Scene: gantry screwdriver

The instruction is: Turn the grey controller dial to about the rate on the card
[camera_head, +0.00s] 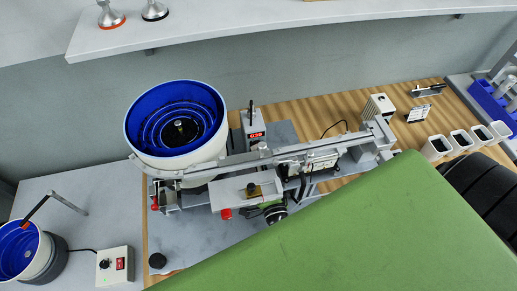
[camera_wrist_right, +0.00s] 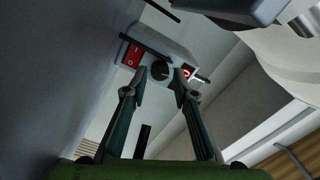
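In the right wrist view, a grey controller box (camera_wrist_right: 172,50) carries a black round dial (camera_wrist_right: 160,70), a red switch (camera_wrist_right: 132,55) and a small lit red display (camera_wrist_right: 188,73). My right gripper (camera_wrist_right: 162,77) is open, one fingertip on each side of the dial. I cannot tell whether either finger touches it. In the head view, a grey box (camera_head: 254,124) with a red display (camera_head: 257,135) stands right of the large blue bowl; its dial does not show clearly. A small white card (camera_head: 418,113) stands at the right, its text too small to read. My left gripper is not in view.
The large blue bowl (camera_head: 155,105) and a metal track (camera_head: 270,156) lie close to the grey box. A white controller (camera_head: 115,266) with its own dial sits at lower left. A shelf (camera_head: 250,25) runs above. Several white bins (camera_head: 436,148) stand at the right.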

